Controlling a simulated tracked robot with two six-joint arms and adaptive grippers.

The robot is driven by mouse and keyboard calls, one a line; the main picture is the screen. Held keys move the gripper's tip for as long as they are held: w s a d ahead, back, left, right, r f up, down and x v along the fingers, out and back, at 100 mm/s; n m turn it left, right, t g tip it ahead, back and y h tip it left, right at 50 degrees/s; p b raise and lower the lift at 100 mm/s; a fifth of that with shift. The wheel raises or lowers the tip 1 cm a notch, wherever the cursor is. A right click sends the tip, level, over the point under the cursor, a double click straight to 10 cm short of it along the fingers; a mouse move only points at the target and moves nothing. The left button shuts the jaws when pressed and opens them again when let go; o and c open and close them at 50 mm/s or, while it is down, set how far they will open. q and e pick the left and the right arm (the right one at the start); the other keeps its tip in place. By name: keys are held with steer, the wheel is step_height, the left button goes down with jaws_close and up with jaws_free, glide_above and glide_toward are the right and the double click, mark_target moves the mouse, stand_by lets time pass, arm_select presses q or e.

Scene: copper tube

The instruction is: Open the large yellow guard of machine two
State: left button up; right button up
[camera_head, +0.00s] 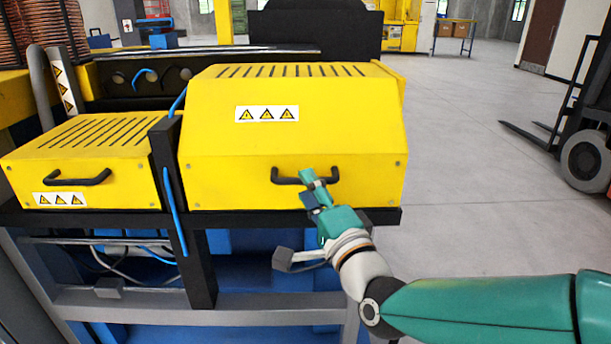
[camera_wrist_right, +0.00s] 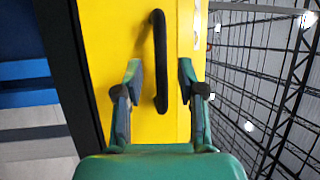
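The large yellow guard (camera_head: 290,140) is the bigger, right-hand of two yellow covers on the machine, with slots on top and a warning label; it looks closed. Its black handle (camera_head: 290,178) is on the front face. My right gripper (camera_head: 309,180) is at the right part of this handle in the head view. In the right wrist view the gripper (camera_wrist_right: 160,75) is open, and the black handle (camera_wrist_right: 160,60) lies between its two fingers, apparently apart from both. I cannot tell how deep the handle sits between them. My left gripper is not in view.
A smaller yellow guard (camera_head: 80,160) with its own black handle (camera_head: 78,178) stands to the left. A black post (camera_head: 180,210) with a blue hose separates the two. A forklift (camera_head: 585,150) stands at the right. The floor (camera_head: 460,150) between is clear.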

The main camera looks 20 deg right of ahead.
steer(key=shift+x, duration=1.45)
steer(key=shift+c, duration=0.2)
jaws_close()
